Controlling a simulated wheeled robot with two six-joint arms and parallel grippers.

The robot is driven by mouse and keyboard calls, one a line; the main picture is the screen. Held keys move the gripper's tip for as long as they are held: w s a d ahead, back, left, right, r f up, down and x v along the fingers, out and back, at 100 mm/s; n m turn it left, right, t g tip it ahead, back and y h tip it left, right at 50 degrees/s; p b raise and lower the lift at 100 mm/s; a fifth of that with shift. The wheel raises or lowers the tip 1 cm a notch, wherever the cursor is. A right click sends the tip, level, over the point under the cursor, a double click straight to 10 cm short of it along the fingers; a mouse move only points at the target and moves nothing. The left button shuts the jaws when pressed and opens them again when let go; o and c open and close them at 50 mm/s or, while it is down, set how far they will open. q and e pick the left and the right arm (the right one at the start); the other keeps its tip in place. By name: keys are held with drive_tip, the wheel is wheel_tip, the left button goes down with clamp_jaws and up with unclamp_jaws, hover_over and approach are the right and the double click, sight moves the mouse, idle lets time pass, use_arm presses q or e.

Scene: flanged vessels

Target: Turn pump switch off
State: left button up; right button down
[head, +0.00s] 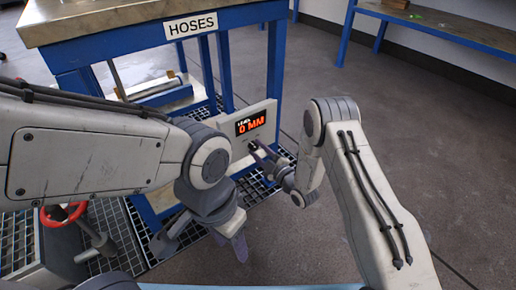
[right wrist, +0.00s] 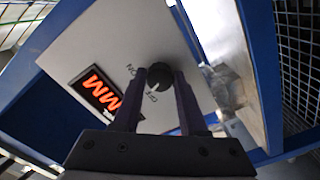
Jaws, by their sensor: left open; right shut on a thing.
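The pump switch is a dark round knob (right wrist: 160,75) on a pale control panel (head: 243,147), with ON and OFF lettering beside it. The same panel shows in the right wrist view (right wrist: 120,38). My right gripper (head: 262,154) reaches the panel just under its display. In the right wrist view its two purple fingers (right wrist: 159,88) are closed around the knob, one on each side. I cannot tell which label the knob points at. My left gripper (head: 235,238) is open and empty, hanging low in front of the blue stand, apart from the panel.
The panel's display (head: 250,122) reads LEVEL 0 MM in orange. A red handwheel (head: 63,214) is at lower left. Another blue-framed bench (head: 450,26) stands at back right. Floor to the right is clear.

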drive_tip(key=shift+d+n+p, duration=0.1)
drive_tip(key=shift+n+p, duration=0.35)
drive_tip(key=shift+n, duration=1.15)
drive_tip(key=shift+c, duration=2.2)
unclamp_jaws()
drive_tip(key=p+v, duration=0.5)
drive_tip(key=v, duration=0.5)
drive_tip(key=shift+s+d, duration=0.2)
drive_tip(key=shift+s, duration=0.05)
